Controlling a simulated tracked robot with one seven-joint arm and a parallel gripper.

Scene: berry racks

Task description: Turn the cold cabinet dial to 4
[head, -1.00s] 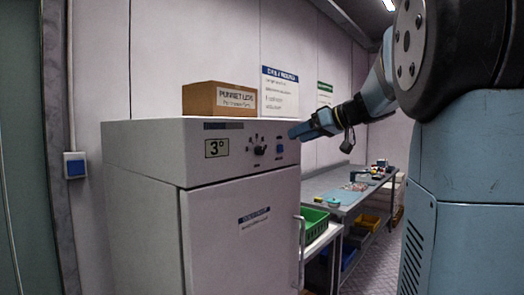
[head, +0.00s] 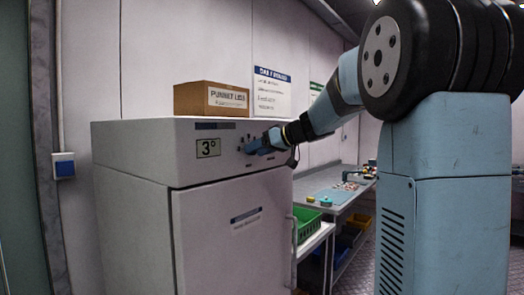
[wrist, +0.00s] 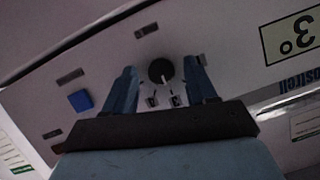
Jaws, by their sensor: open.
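The white cold cabinet (head: 135,160) stands at the left in the head view, its display (head: 208,148) reading 3°. The black dial (wrist: 160,70) shows in the wrist view, with a pale pointer line on it and small marks around it. My gripper (head: 252,148) is at the cabinet's front panel and hides the dial in the head view. In the wrist view my gripper (wrist: 163,84) is open, with one blue finger on each side of the dial. I cannot tell whether the fingers touch it. The display (wrist: 292,38) also shows there, upside down.
A blue button (wrist: 80,100) sits on the panel beside the dial. A cardboard box (head: 190,98) stands on top of the cabinet. To the right are a green crate (head: 308,222) and a metal bench (head: 350,200) with small items.

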